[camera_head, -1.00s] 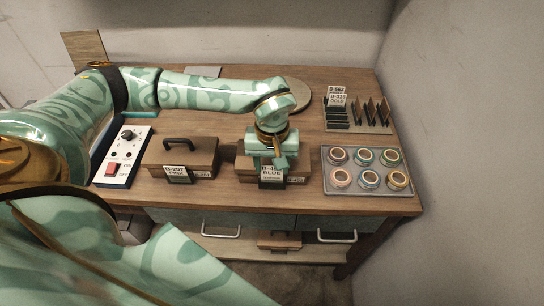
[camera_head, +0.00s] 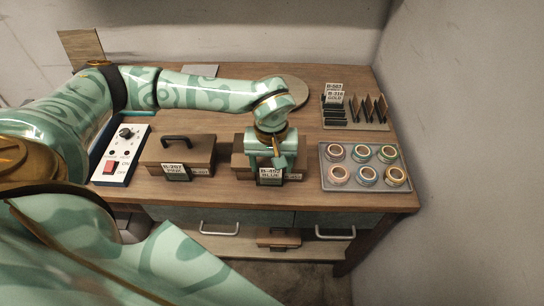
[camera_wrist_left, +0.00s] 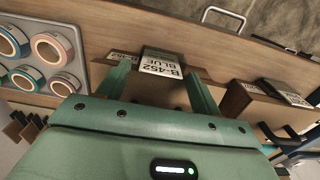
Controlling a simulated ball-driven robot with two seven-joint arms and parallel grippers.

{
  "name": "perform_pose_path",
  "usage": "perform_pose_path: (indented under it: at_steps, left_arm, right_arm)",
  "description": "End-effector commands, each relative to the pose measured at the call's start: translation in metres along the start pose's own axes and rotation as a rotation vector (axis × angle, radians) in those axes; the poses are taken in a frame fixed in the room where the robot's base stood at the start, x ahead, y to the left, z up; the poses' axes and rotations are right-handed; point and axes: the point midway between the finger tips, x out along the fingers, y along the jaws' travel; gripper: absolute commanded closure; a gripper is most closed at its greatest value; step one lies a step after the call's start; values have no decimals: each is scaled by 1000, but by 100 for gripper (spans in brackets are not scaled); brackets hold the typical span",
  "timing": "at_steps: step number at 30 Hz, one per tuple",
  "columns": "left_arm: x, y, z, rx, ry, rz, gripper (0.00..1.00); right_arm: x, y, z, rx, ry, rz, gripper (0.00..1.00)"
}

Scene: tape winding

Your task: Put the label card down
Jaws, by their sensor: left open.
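The label card (camera_head: 270,175), white and dark and reading B-452 BLUE, is upright at the front of the right-hand brown box (camera_head: 239,162). The card also shows in the left wrist view (camera_wrist_left: 161,66), in line with the gap between the fingers. My left gripper (camera_head: 272,163) is over the front of this box, just above the card. In the left wrist view its fingers (camera_wrist_left: 158,76) are spread, with a gap on each side of the card. The gripper hides much of the box. My right gripper is not in view.
A second brown box (camera_head: 180,149) with a handle and a B-207 card stands to the left, beside a switch panel (camera_head: 121,152). A grey tray of tape rolls (camera_head: 351,151) is on the right. A card rack (camera_head: 357,123) stands behind it. The table's front edge is close.

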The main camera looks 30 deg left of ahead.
Motion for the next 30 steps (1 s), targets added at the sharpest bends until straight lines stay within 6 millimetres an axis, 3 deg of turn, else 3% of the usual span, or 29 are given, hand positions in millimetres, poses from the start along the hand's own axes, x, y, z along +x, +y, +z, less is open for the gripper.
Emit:
perform_pose_path:
  at_steps: [2, 12, 16, 21, 30]
  left_arm:
    - [-5, -5, 2, -7, -8, -15, 29]
    - [-90, -2, -1, -3, 1, -5, 29]
    - [-113, -1, -1, -4, 0, -5, 29]
    - [-127, -1, 0, -4, -2, -6, 29]
    - [-128, -1, 0, -3, -3, -5, 29]
  right_arm:
    - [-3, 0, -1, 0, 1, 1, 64]
    - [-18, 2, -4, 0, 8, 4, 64]
    - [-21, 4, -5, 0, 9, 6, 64]
    - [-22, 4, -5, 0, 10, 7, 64]
    - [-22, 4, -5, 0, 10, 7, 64]
